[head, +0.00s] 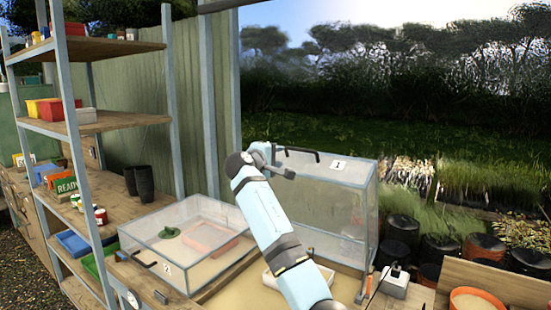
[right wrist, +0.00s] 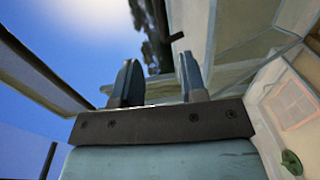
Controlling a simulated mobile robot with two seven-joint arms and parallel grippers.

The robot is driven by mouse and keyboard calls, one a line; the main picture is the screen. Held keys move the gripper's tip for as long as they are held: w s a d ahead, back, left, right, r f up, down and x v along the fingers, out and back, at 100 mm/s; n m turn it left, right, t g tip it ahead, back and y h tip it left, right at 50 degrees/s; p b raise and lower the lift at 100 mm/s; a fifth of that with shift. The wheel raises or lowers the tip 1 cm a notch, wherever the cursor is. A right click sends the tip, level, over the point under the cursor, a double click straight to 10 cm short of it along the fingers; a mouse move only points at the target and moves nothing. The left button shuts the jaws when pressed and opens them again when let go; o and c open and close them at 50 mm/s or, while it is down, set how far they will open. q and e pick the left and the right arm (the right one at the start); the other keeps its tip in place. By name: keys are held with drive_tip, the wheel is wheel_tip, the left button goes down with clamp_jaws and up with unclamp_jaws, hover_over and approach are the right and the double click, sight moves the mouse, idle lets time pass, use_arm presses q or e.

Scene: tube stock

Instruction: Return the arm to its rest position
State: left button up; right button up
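My right arm (head: 270,225) reaches up from the bottom of the head view, raised in front of the clear case marked 1 (head: 345,200). Its gripper (head: 274,158) is at the upper end, close to that case's top left corner and black handle (head: 302,153) in the picture; I cannot tell whether they touch. In the right wrist view the two dark fingers (right wrist: 160,82) stand apart, and I see nothing held between them. My left gripper is not in view.
A low clear case marked 2 (head: 168,268) holds a green item and a reddish tray. Shelves (head: 125,125) with tubs and pots stand left. Black pots (head: 403,229) and a small white device (head: 394,282) are right.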

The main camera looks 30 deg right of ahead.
drive_tip(key=s+a+f+y, duration=0.3)
drive_tip(key=s+f, duration=0.4)
drive_tip(key=f, duration=0.4)
drive_tip(key=s+a+f+y, duration=0.35)
drive_tip(key=s+f, duration=0.35)
drive_tip(key=f, duration=0.4)
drive_tip(key=s+a+f+y, duration=0.2)
drive_tip(key=s+a+f, duration=0.2)
drive_tip(key=s+f, duration=0.55)
drive_tip(key=s+a+f+m+g+y, duration=0.1)
drive_tip(key=s+a+f+y, duration=0.25)
drive_tip(key=s, duration=0.65)
drive_tip(key=s+a+f+m+g+y, duration=0.15)
drive_tip(key=s+a, duration=0.25)
drive_tip(key=s, duration=0.5)
drive_tip(key=s+a+f+g+y, duration=0.1)
drive_tip(key=s+a+f+y, duration=0.25)
drive_tip(key=s, duration=0.65)
drive_tip(key=w+a+f+t+y+p, duration=0.1)
drive_tip(key=w+a+f+t, duration=0.2)
drive_tip(key=f+t, duration=0.1)
drive_tip(key=w+a+f+t+y+p, duration=0.1)
drive_tip(key=w+a+f+t+p, duration=0.1)
drive_tip(key=f, duration=0.4)
drive_tip(key=shift+w+a+n+t, duration=0.5)
drive_tip(key=shift+a+t, duration=0.35)
drive_tip(key=shift+a, duration=0.2)
